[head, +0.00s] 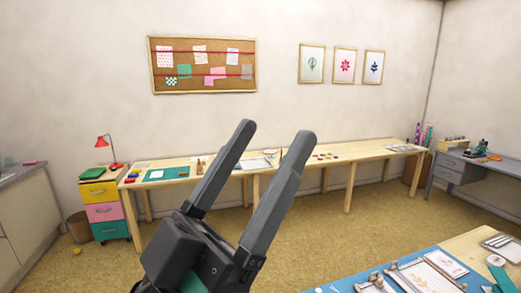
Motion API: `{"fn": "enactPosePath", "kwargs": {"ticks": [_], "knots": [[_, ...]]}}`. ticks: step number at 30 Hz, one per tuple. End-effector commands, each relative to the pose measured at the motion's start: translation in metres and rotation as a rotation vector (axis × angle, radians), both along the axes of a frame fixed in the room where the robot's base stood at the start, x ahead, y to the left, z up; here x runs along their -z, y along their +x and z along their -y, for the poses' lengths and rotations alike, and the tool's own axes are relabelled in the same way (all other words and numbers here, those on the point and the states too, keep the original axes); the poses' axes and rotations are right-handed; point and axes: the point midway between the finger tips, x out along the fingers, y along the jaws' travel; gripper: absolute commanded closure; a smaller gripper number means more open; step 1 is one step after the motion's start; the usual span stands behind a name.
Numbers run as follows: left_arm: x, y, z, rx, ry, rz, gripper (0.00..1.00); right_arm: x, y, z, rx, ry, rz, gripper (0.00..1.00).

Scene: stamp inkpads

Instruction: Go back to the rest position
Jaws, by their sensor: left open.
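My left gripper (272,133) is raised in the middle of the head view. Its two dark grey fingers point up and are spread apart, with nothing between them. It is open and empty, in the air in front of the long wooden table along the back wall. My right gripper is not in view.
A long wooden table (365,152) with stamping items stands against the back wall. A nearer table with a blue mat (336,286) and framed cards fills the lower right. A coloured drawer unit (104,213) stands at left, a grey desk (480,172) at right. Open floor lies between.

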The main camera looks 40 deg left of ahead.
Motion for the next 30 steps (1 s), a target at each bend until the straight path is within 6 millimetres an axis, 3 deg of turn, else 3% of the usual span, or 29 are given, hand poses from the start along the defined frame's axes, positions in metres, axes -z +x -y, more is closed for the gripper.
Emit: {"fn": "enactPosePath", "kwargs": {"ticks": [6,8,11,24,27,30], "knots": [[-0.006,0.001,-0.001,-0.006,0.001,0.000,0.26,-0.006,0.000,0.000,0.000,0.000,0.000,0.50],[-0.017,0.001,-0.001,-0.007,0.001,0.000,0.26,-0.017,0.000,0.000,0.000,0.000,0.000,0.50],[-0.048,0.001,-0.002,-0.009,0.001,0.000,0.26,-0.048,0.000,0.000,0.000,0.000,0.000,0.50],[-0.268,0.001,-0.002,-0.011,0.002,0.000,0.26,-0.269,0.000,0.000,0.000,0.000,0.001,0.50],[-0.312,0.001,-0.002,-0.011,0.002,0.001,0.26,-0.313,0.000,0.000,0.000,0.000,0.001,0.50],[-0.337,0.001,-0.002,-0.011,0.002,0.001,0.26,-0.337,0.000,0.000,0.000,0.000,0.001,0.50]]}}
